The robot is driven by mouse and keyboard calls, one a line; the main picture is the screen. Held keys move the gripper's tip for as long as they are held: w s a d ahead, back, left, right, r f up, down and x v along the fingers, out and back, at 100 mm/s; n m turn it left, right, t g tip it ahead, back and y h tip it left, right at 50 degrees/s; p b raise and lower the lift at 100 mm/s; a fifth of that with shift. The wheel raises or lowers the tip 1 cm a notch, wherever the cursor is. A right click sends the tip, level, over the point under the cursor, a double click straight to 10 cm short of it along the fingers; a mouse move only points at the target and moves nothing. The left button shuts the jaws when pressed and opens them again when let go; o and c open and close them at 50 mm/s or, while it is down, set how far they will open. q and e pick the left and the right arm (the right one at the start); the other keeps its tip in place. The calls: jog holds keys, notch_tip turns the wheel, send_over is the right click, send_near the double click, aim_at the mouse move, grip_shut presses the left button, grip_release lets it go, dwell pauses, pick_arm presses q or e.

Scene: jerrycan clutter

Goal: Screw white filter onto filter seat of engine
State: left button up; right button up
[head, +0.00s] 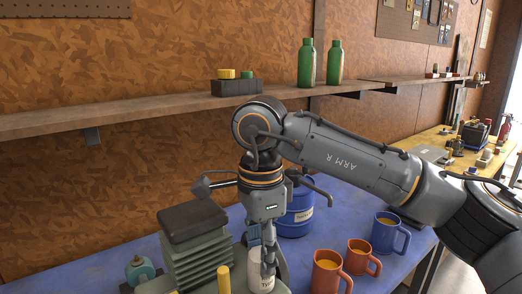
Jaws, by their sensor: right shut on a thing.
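The white filter (260,283), a small white cylinder with dark lettering, is at the bottom of the head view. My right gripper (267,258) points down over it from above, shut on it, with fingers at its sides. The grey-green engine (196,262), with stacked fins and a dark top block, stands just left of the filter. The filter seat is hidden, so I cannot tell whether the filter touches it. My left gripper is not in view.
A blue drum (297,217) stands behind my right gripper. Two orange mugs (328,272) and a blue mug (388,232) stand to the right on the blue table (110,268). A teal can (140,270) is at left. A wooden shelf (150,106) with green bottles (306,65) runs above.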

jog(key=shift+m, duration=0.5)
jog(key=m, duration=0.3)
jog(key=shift+f+b, duration=0.1)
jog(key=shift+b, duration=0.3)
jog(key=shift+m, duration=1)
jog(key=o, duration=0.8)
jog(key=shift+c, duration=0.2)
jog(key=shift+r, duration=0.2)
